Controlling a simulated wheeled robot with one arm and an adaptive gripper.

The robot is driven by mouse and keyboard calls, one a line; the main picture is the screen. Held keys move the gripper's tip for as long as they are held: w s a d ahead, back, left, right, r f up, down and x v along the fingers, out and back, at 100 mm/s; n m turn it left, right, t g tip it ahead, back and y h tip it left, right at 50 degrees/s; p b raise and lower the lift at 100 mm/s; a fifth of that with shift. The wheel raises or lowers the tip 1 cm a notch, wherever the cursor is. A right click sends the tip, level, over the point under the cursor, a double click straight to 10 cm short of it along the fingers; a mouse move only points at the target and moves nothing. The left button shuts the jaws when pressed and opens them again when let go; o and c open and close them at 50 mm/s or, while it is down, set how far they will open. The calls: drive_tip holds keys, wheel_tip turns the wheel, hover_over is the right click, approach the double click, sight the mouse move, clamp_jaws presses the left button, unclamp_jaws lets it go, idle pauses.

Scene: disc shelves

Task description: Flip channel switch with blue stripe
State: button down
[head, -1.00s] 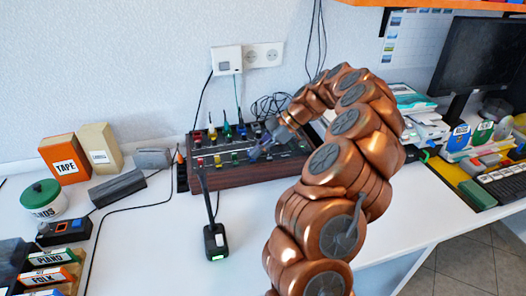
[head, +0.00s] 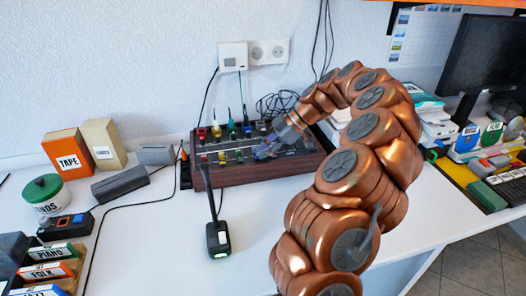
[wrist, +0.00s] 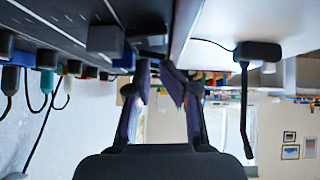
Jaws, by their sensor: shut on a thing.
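The mixer (head: 250,176) is a dark panel with wooden sides at the back of the white table. Red (head: 204,158), yellow (head: 222,157) and green (head: 239,155) pieces show in a row on its panel. My gripper (head: 263,153) is at the panel, right of the green piece, and covers what lies there. In the wrist view my gripper (wrist: 160,72) has its fingertips at a small dark part by the panel edge and is shut on it. I cannot make out a blue stripe. A dark grey block (wrist: 105,40) stands on the panel beside the fingers.
Coloured plugs (head: 231,129) with cables stand along the mixer's back edge. A TAPE box (head: 69,160) and grey blocks are at the left.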

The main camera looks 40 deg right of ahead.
drive_tip(key=shift+s+a+f, duration=0.1)
drive_tip(key=shift+s+f, duration=0.05)
drive_tip(key=shift+f, duration=0.05)
drive_tip(key=shift+r, duration=0.25)
drive_tip(key=r, duration=0.4)
drive_tip(key=shift+w+d, duration=0.25)
drive_tip(key=shift+w, duration=0.15)
drive_tip(key=shift+s+d+r, duration=0.15)
drive_tip(key=shift+d+r, duration=0.4)
drive_tip(key=shift+d, duration=0.2)
drive_tip(key=w+p+v, duration=0.1)
drive_tip(key=p+v, duration=0.1)
drive_tip(key=v, duration=0.6)
drive_tip(key=shift+d, duration=0.15)
